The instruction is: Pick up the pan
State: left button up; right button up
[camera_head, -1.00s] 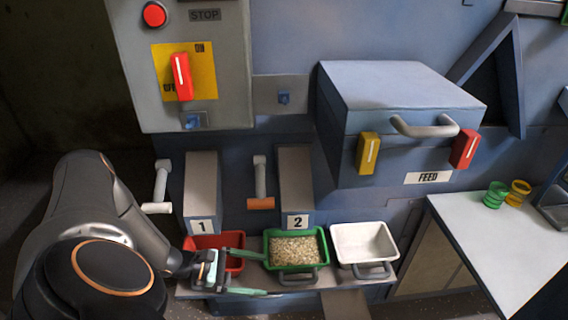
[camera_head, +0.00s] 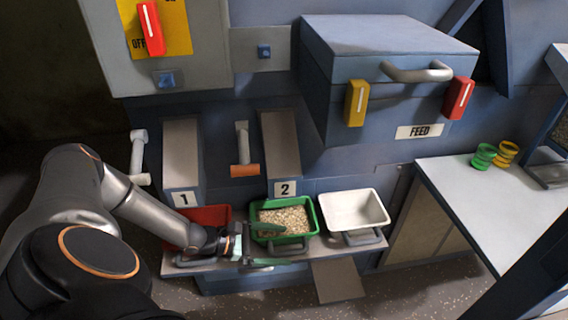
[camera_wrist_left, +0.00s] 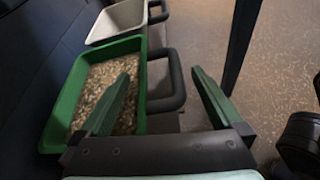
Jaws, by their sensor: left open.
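A green pan (camera_head: 314,213) full of pale grain sits on the low shelf under chute 2, between a red pan and a white pan. Its grey handle (camera_wrist_left: 180,82) sticks out from its front side. My left gripper (camera_head: 282,246) is open at the front of the green pan. In the left wrist view, its green fingers (camera_wrist_left: 160,78) stand apart, with the handle showing between and beyond them. One finger overlaps the grain in that view. I cannot tell whether a finger touches the pan or handle. My right gripper is not in view.
The red pan (camera_head: 218,214) is partly behind my left arm. The white pan (camera_head: 357,209) stands close to the right. Chutes with levers (camera_head: 245,165) rise behind the pans. A white counter (camera_head: 475,205) is at right. Open floor lies in front of the shelf.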

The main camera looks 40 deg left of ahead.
pick_arm(q)
jog(key=shift+x, duration=1.35)
jog(key=shift+c, duration=0.2)
grip_shut()
jog(key=shift+d+r, duration=0.1)
jog(key=shift+r, duration=0.05)
